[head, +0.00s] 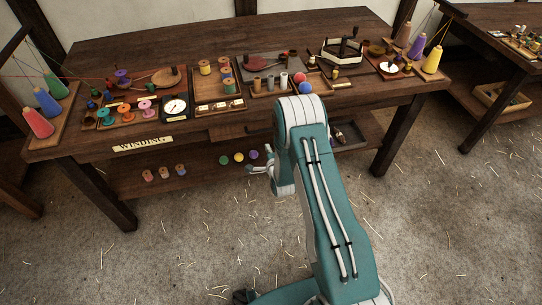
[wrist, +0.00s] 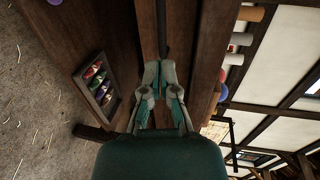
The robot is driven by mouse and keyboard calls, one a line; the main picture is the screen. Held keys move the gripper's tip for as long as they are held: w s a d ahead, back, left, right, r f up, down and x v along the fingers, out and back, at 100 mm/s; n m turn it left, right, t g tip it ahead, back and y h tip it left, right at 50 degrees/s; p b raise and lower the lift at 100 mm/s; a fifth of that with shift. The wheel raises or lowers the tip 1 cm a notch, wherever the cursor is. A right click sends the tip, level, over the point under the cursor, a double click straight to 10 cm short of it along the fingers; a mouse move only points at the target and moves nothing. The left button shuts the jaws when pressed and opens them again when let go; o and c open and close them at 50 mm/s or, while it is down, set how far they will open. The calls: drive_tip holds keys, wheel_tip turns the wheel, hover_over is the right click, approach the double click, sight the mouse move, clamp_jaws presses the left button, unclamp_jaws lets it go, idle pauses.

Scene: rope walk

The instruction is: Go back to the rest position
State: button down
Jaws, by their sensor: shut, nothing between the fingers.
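My gripper (head: 262,171) is at the end of my folded teal and white arm, in front of the winding table (head: 190,52) and below the level of its top. In the wrist view my gripper (wrist: 165,80) shows with its fingertips together and nothing between them. The wrist view is turned on its side, with the table's front edge and lower shelf ahead of the fingers. I cannot tell how near the fingertips are to the table front. In the head view my arm hides part of the table front and shelf.
The tabletop holds cones of thread (head: 49,103), spools, a dial (head: 175,107) and trays. The lower shelf carries several small spools (head: 164,174), coloured balls (head: 238,157) and a tray (wrist: 97,85) of coloured items. Another table (head: 490,48) stands at right. The straw-strewn floor (head: 180,250) in front is open.

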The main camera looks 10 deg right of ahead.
drive_tip(key=s+r+n+g, duration=0.2)
drive_tip(key=s+r+n, duration=0.25)
drive_tip(key=r, duration=0.95)
drive_tip(key=s+r+n+g, duration=0.3)
drive_tip(key=s+r+n, duration=0.15)
drive_tip(key=r, duration=0.95)
drive_tip(key=s+r+n+g, duration=0.2)
drive_tip(key=s+r+n, duration=0.2)
drive_tip(key=s, duration=1)
drive_tip(key=s+a+r+n+g, duration=0.1)
drive_tip(key=s+r+n+g, duration=0.2)
drive_tip(key=s, duration=1.2)
wheel_tip(320, 180, up, 4)
drive_tip(key=shift+s+a+f+n, duration=0.2)
drive_tip(key=shift+s+n, duration=0.1)
drive_tip(key=shift+n, duration=0.6)
drive_tip(key=shift+d, duration=0.1)
